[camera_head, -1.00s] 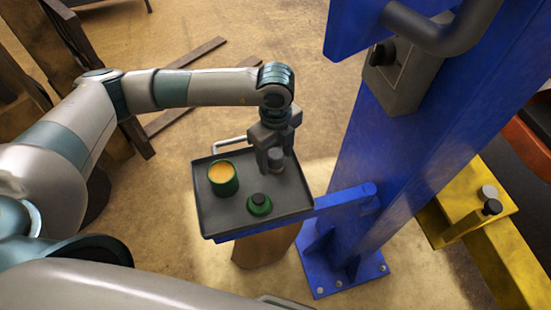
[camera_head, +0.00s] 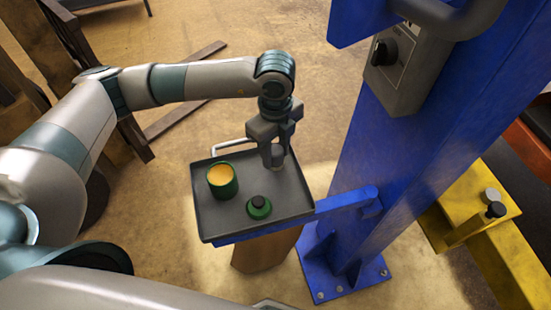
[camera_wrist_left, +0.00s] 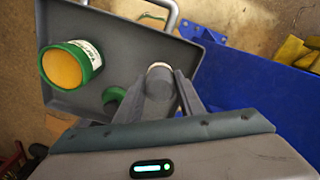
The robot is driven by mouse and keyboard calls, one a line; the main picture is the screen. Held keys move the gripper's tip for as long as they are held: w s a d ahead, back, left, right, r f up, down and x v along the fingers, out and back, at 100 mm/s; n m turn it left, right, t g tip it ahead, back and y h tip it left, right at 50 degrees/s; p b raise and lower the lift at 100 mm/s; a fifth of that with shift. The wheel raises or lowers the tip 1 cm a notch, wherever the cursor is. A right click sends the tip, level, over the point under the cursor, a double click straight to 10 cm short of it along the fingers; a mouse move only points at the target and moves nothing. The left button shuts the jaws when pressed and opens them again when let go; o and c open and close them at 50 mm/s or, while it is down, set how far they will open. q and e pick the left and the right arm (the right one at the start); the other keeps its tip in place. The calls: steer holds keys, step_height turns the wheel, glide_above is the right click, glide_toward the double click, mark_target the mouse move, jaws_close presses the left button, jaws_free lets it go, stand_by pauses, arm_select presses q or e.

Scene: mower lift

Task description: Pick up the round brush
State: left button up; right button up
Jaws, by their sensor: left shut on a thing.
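The round brush (camera_head: 278,162) appears to be the short grey cylinder with a pale end between the fingers of my left gripper (camera_head: 272,158). My left gripper is shut on it, above the back right part of the dark grey tray (camera_head: 226,219). In the left wrist view the brush (camera_wrist_left: 160,84) stands between the two fingers, its pale end pointing away from the wrist. The fingers hide part of it, and whether it clears the tray is hard to tell. My right gripper is not in view.
A green can with orange contents (camera_head: 222,181) stands at the tray's left. A small green item with a dark knob (camera_head: 259,207) stands near its front. A blue post (camera_head: 400,150) with a control box (camera_head: 400,75) rises at the right. Planks lie on the floor behind.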

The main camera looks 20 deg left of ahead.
arm_select(q)
steer(key=shift+r+b, duration=0.45)
steer(key=shift+r, duration=0.15)
steer(key=s+d+r+b, duration=0.4)
steer(key=s+d+r, duration=0.2)
steer(key=d, duration=0.3)
steer(key=shift+s+d+r, duration=0.25)
steer(key=shift+d+r, duration=0.15)
steer(key=shift+r, duration=0.25)
steer(key=o, duration=0.4)
steer(key=c, duration=0.3)
